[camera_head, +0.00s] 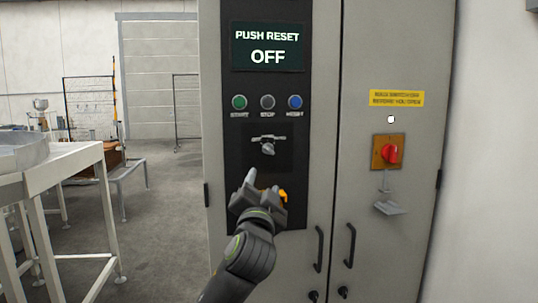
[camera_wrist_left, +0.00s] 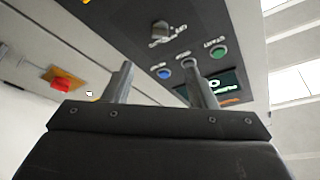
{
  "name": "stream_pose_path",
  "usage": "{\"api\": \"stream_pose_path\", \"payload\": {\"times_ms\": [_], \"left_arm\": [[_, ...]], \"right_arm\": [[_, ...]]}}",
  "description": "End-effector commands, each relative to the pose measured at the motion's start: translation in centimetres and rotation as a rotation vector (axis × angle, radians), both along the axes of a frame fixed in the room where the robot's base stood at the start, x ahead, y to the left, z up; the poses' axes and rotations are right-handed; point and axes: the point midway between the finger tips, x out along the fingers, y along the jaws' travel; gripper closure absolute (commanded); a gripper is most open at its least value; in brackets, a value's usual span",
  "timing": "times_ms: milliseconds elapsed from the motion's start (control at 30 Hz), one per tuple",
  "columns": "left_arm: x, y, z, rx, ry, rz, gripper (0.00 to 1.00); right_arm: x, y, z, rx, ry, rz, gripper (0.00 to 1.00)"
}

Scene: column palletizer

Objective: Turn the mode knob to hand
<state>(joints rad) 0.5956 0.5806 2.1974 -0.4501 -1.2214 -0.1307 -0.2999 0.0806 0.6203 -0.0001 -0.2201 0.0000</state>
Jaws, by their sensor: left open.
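The mode knob (camera_head: 268,147) is a small grey knob on a dark plate, below the row of buttons on the cabinet's control panel. Small lettering sits above it, too small to read, so I cannot tell its setting. In the wrist view the knob (camera_wrist_left: 160,32) shows just beyond the fingers, apart from them. My left gripper (camera_head: 266,184) is open and empty, just below the knob in the head view. Its two fingers (camera_wrist_left: 158,70) are spread in the wrist view. My right gripper is not in view.
Above the knob are a green button (camera_head: 239,102), a grey button (camera_head: 267,102), a blue button (camera_head: 295,102) and a display (camera_head: 267,47) reading "PUSH RESET OFF". A red rotary switch (camera_head: 389,153) is on the right door. A pale table (camera_head: 60,166) stands left, with open floor between.

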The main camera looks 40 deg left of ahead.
Motion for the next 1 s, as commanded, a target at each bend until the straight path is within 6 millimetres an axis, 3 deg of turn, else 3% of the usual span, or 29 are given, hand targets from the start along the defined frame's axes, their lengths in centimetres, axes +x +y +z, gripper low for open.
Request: {"api": "stream_pose_path", "payload": {"times_ms": [700,1000], "left_arm": [[10.0,5.9,3.7,-0.001,0.001,0.001,0.48],[12.5,7.4,4.5,-0.001,0.001,0.0,0.48]], "right_arm": [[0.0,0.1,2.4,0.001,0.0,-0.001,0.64],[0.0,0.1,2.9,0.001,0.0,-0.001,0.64]]}}
